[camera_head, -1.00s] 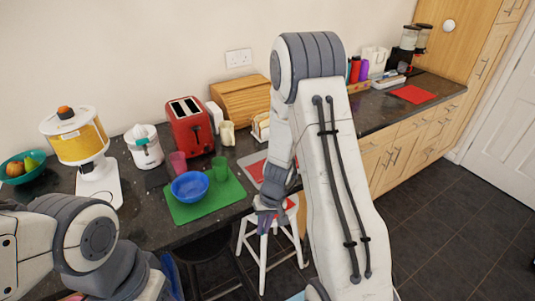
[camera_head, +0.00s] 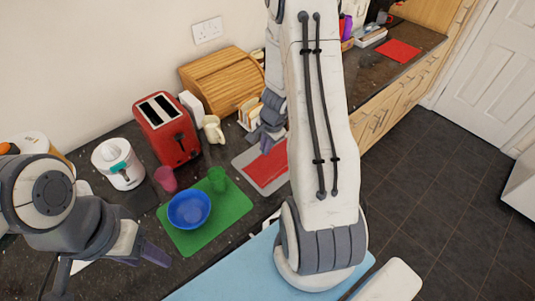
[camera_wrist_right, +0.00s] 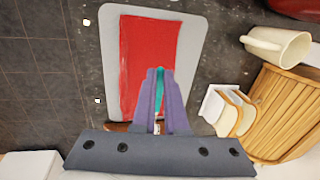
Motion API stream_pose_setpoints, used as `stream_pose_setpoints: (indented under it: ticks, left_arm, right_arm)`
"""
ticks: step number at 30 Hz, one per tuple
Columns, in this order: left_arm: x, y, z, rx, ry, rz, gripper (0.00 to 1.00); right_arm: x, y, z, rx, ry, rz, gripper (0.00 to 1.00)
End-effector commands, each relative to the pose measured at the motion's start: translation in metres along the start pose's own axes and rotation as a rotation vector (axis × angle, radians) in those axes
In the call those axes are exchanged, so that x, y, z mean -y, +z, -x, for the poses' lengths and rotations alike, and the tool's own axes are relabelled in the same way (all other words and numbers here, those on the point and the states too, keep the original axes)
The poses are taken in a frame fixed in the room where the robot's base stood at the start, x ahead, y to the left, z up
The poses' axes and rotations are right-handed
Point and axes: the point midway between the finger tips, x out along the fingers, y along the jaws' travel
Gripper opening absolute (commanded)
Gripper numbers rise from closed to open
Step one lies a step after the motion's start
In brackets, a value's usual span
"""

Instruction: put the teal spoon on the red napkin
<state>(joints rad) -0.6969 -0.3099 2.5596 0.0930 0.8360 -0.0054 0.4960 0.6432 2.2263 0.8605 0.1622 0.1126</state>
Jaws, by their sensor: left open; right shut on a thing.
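A red napkin (camera_head: 268,168) lies flat on a grey mat (camera_head: 243,160) on the dark counter; in the right wrist view the napkin (camera_wrist_right: 140,40) fills much of the grey mat (camera_wrist_right: 185,40). My right gripper (camera_wrist_right: 158,75) is shut on the teal spoon (camera_wrist_right: 160,90), only a strip of which shows between the fingers. In the right wrist view the fingertips overlap the napkin's lower part; the height above it is unclear. In the head view my right gripper (camera_head: 267,137) is at the napkin's far side, partly hidden by my arm. My left gripper (camera_head: 148,256) is open and empty, left of the green mat.
A blue bowl (camera_head: 189,209), green cup (camera_head: 217,179) and pink cup (camera_head: 166,179) stand on or near a green mat (camera_head: 232,208). A toaster (camera_head: 170,135), cream mug (camera_head: 213,130), toast rack (camera_wrist_right: 228,110) and bread box (camera_head: 222,82) stand behind.

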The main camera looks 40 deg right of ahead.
Motion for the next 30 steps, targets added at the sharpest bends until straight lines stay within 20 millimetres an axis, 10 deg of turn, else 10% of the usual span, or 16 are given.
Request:
stream_pose_setpoints:
  ticks: [18, 30]
  left_arm:
    - [0.005, 0.004, -0.069, 0.001, 0.0, 0.008, 0.55]
    - [0.005, 0.004, -0.071, 0.0, 0.0, 0.007, 0.55]
  right_arm:
    - [-0.02, -0.003, -0.086, 0.0, 0.002, -0.003, 0.0]
    - [-0.021, -0.003, -0.089, -0.001, 0.001, -0.002, 0.0]
